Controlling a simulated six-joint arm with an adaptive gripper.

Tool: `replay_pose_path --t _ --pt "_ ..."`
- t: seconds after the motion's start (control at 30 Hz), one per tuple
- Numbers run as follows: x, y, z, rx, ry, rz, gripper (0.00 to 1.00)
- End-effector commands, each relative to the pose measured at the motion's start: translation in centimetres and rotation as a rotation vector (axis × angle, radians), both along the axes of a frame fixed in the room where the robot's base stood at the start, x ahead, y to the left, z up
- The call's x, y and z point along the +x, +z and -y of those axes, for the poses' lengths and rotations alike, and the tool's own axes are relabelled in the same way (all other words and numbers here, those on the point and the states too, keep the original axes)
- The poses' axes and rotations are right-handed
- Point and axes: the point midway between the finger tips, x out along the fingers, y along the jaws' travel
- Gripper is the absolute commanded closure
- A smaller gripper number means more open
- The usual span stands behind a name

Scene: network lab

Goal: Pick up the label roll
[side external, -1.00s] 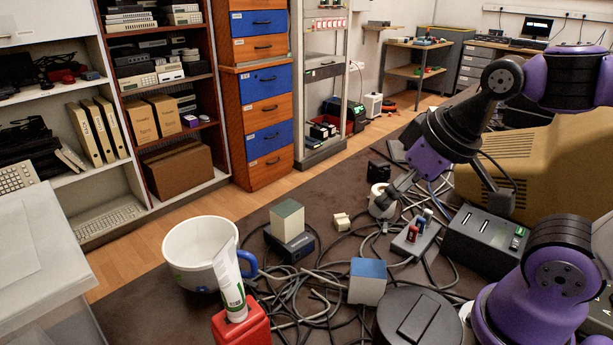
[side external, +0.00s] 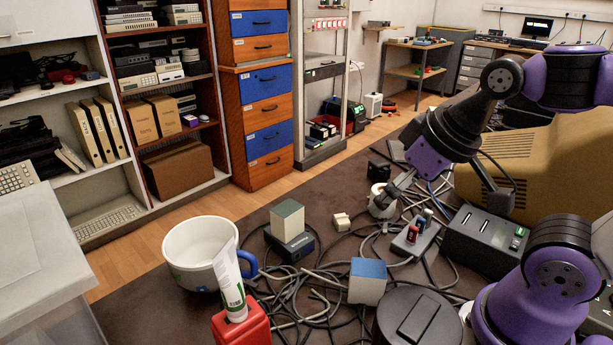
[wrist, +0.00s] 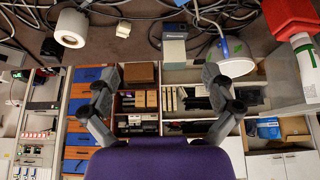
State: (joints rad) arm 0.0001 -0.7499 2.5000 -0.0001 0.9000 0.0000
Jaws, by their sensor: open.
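The label roll (side external: 379,203) is a short white cylinder on the dark mat among cables, in the middle right of the side view. In the wrist view the label roll (wrist: 70,36) is at the upper left, with a round opening in its end. My gripper (side external: 391,195) overlaps the roll in the side view and hides part of it. In the wrist view my gripper (wrist: 160,73) has its fingers spread wide with nothing between them. The roll shows above and left of the left finger there. I cannot tell whether a finger touches it.
Cables cover the mat. A switch box with coloured plugs (side external: 415,238) and a dark device (side external: 484,240) lie to the right. A small cream block (side external: 342,220) lies to the left. A white mug (side external: 197,250) and a red container (side external: 240,326) stand further left and nearer.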

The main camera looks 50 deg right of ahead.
Motion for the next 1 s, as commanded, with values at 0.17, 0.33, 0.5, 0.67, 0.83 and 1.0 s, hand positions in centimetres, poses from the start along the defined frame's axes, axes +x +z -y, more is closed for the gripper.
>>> replay_pose_path --t 0.17,0.33,0.5,0.67,0.83,1.0 --pt "0.0 0.0 0.0 0.000 0.000 0.000 0.00" --pt "0.1 0.1 0.1 -0.002 0.000 -0.004 0.00" --pt "2.1 0.6 1.9 -0.039 0.001 -0.076 0.00" --pt "5.9 0.2 6.5 -0.083 0.023 -0.222 0.00" --pt "8.9 -2.4 12.7 -0.079 0.067 -0.373 0.00" --pt "9.9 -5.3 17.2 -0.050 0.107 -0.461 0.00"
